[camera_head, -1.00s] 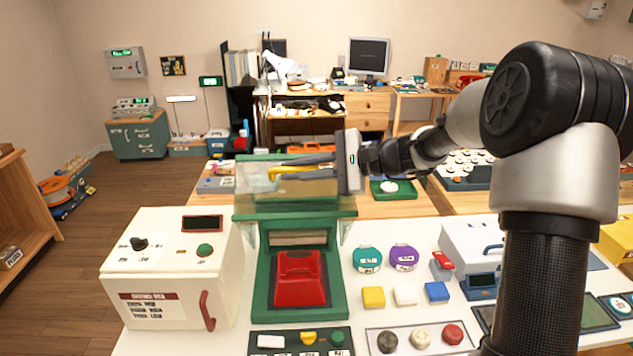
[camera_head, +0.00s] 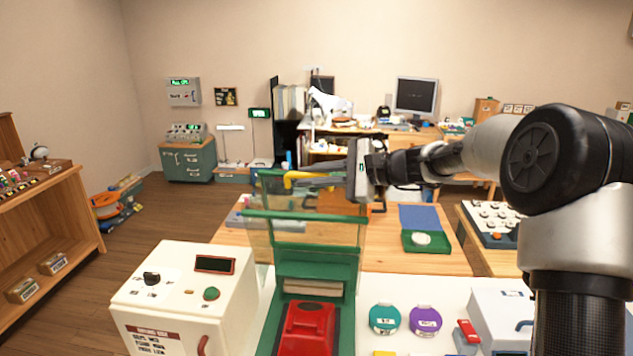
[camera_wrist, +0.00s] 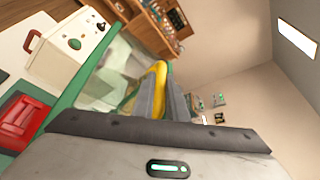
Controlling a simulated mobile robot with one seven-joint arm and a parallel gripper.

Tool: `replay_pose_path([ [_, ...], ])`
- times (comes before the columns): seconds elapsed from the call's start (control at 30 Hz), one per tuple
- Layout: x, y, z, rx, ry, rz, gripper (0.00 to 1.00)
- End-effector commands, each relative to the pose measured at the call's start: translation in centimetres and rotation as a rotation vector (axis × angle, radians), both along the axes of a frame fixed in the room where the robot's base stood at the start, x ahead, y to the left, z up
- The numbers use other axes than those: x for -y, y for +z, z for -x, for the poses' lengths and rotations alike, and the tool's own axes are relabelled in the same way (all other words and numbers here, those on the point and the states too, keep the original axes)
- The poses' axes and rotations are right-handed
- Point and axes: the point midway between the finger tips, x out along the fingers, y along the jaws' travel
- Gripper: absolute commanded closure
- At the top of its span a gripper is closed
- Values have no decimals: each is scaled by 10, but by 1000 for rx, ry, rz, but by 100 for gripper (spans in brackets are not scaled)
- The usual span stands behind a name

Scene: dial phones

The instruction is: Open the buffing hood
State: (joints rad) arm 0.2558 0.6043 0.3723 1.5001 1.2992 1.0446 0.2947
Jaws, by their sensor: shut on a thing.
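The buffing hood has a green frame with a clear panel (camera_head: 262,232) standing up above the green base (camera_head: 342,322). A red block (camera_head: 308,325) sits inside the base. My gripper (camera_head: 304,182) is at the hood's top edge, shut on the yellow handle (camera_head: 291,176). The yellow handle also shows between the grey fingers in the wrist view (camera_wrist: 158,76). In the wrist view the clear panel (camera_wrist: 112,72) slants away beside the fingers. The fingers partly hide the handle.
A white control box (camera_head: 180,300) with a black knob stands left of the hood. Green (camera_head: 384,319) and purple (camera_head: 425,320) round lids lie to its right. A wooden table (camera_head: 400,258) with a green tray (camera_head: 427,242) is behind. My arm fills the right side.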

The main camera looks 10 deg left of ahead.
Motion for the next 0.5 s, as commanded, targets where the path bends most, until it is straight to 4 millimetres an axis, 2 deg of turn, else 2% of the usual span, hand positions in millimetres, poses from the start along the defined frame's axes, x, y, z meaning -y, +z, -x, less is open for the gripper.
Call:
replay_pose_path([
  [0.5, -4, 3, -4, 4, 4, 4, 100],
])
